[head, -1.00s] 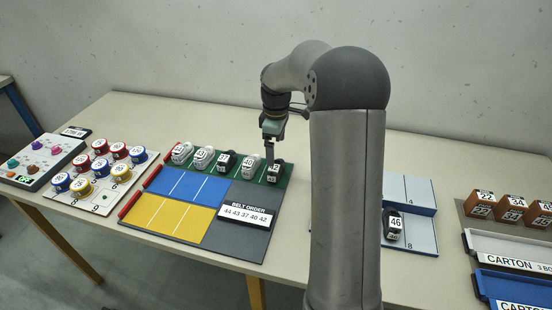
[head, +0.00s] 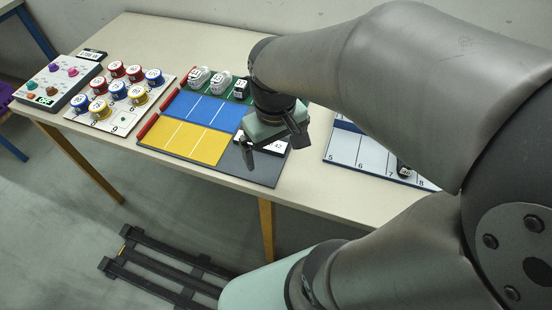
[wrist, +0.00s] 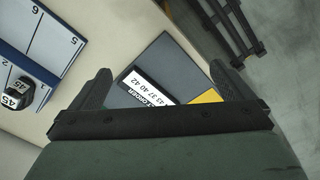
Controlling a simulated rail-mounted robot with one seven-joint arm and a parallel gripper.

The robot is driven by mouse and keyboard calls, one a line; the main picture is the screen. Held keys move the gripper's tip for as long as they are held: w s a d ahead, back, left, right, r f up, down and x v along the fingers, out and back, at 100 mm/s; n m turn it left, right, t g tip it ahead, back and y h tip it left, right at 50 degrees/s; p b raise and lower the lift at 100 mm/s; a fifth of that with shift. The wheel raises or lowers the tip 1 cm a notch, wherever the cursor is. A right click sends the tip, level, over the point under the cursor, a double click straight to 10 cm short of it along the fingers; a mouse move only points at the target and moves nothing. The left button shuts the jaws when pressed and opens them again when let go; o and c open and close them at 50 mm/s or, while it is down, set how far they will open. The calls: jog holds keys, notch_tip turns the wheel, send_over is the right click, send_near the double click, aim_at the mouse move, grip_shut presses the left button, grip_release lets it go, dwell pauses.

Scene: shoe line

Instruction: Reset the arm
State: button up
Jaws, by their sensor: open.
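My gripper (head: 272,156) hangs in the air over the dark grey front right part of the belt board (head: 262,177). Its two fingers stand wide apart with nothing between them. The wrist view shows both fingers (wrist: 160,76) apart, with the belt order card (wrist: 148,86) below and beyond them. In the head view, white shoes (head: 199,79) and a dark shoe (head: 241,89) stand on the board's green strip. My arm hides the right end of that strip.
A blue and white numbered rack (head: 345,148) lies to the right with a dark shoe (head: 404,171) on it. The wrist view shows a shoe marked 45 (wrist: 17,94). Red, blue and yellow round tins (head: 118,90) stand at left. A dark pallet (head: 165,262) lies on the floor.

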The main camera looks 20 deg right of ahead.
jog(key=shift+m, duration=0.7)
jog(key=s, duration=0.1)
jog(key=s+f, duration=0.1)
jog(key=s, duration=0.1)
jog(key=s+a+f, duration=0.1)
jog(key=s, duration=0.1)
jog(key=shift+a, duration=0.1)
